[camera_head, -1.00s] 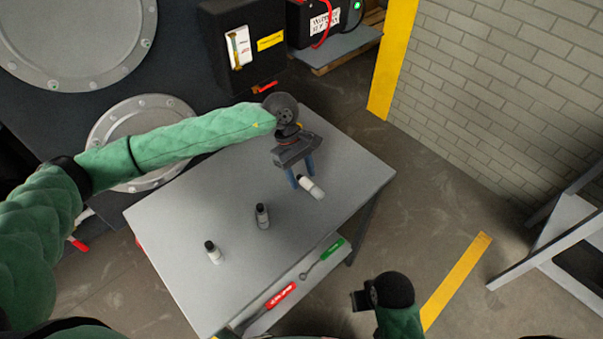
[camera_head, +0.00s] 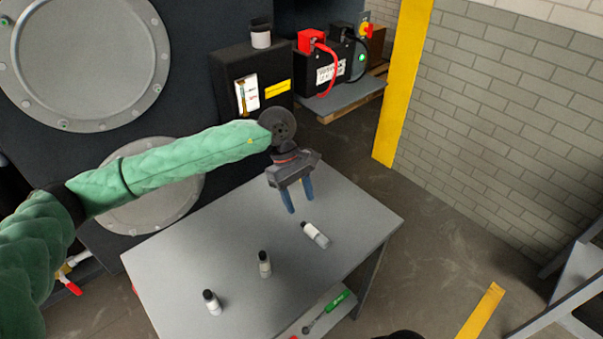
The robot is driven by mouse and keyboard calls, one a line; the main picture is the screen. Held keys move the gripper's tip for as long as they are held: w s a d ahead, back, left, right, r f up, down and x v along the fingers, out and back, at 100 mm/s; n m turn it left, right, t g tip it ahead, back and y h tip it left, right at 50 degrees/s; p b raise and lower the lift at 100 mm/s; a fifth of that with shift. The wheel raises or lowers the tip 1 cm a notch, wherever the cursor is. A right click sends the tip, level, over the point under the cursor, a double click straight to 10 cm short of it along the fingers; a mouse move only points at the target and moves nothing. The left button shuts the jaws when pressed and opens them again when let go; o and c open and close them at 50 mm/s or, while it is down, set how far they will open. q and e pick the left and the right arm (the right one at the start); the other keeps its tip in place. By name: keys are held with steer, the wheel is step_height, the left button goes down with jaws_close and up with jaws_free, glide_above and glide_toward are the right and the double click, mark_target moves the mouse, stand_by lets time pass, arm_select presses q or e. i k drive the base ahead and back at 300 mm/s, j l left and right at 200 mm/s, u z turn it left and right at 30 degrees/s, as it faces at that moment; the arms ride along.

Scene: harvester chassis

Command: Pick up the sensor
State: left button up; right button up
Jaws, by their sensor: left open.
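Another cylinder (camera_head: 265,265) stands upright in the middle, and the third cylinder (camera_head: 212,303) stands at the front left. Which one is the sensor I cannot tell. My left gripper (camera_head: 301,207) is open and empty, its blue fingers pointing down above the table, just behind the lying cylinder and apart from it. My right gripper is out of view; only a dark rounded part shows at the bottom edge.
A battery (camera_head: 325,72) with red and black cables sits on a pallet. A green-handled tool (camera_head: 337,300) lies on the lower shelf. A brick wall is at right.

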mark_target(263, 258)
steer(key=k+l, duration=0.1)
steer(key=k, duration=0.9)
